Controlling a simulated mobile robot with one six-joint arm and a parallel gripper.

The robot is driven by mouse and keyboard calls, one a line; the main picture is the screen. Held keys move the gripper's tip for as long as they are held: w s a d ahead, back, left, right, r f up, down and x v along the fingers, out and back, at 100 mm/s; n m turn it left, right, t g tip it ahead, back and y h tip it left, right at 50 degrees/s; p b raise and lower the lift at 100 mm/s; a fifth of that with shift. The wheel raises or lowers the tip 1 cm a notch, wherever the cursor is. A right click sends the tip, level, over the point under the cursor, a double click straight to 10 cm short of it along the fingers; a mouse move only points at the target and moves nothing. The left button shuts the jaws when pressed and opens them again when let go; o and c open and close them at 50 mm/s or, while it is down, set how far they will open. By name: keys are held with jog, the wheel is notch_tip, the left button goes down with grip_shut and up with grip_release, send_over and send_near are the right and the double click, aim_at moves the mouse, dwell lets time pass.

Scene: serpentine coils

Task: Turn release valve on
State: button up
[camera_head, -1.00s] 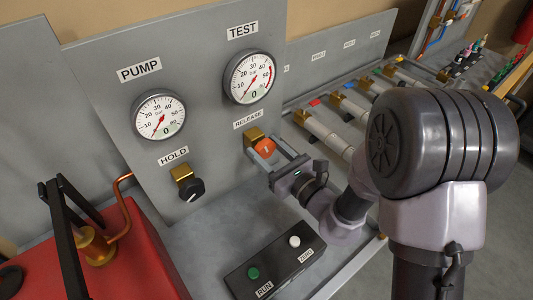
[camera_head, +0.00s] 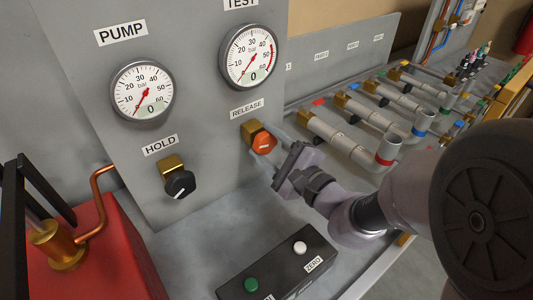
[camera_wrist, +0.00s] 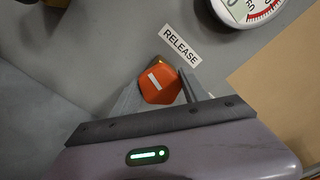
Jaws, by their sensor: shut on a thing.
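The release valve is an orange knob (camera_head: 264,144) on a brass body (camera_head: 251,130), under the RELEASE label (camera_head: 247,108) on the grey panel. The wrist view shows one finger on each side of the knob. The far faces of the fingers and the knob's back are hidden.
The black HOLD knob (camera_head: 181,184) is to the left. The PUMP gauge (camera_head: 143,91) and TEST gauge (camera_head: 249,56) are above, both needles low. A black box (camera_head: 278,265) with green and white buttons stands below. Pipes (camera_head: 340,135) run on the right; a red tank (camera_head: 110,250) is left.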

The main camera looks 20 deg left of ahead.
jog(key=n+b, duration=0.2)
jog(key=n, duration=0.1)
jog(key=shift+f+n, duration=0.1)
jog(key=shift+n, duration=0.3)
jog(key=n, duration=0.5)
jog(key=shift+n, duration=0.5)
jog(key=o, duration=1.4)
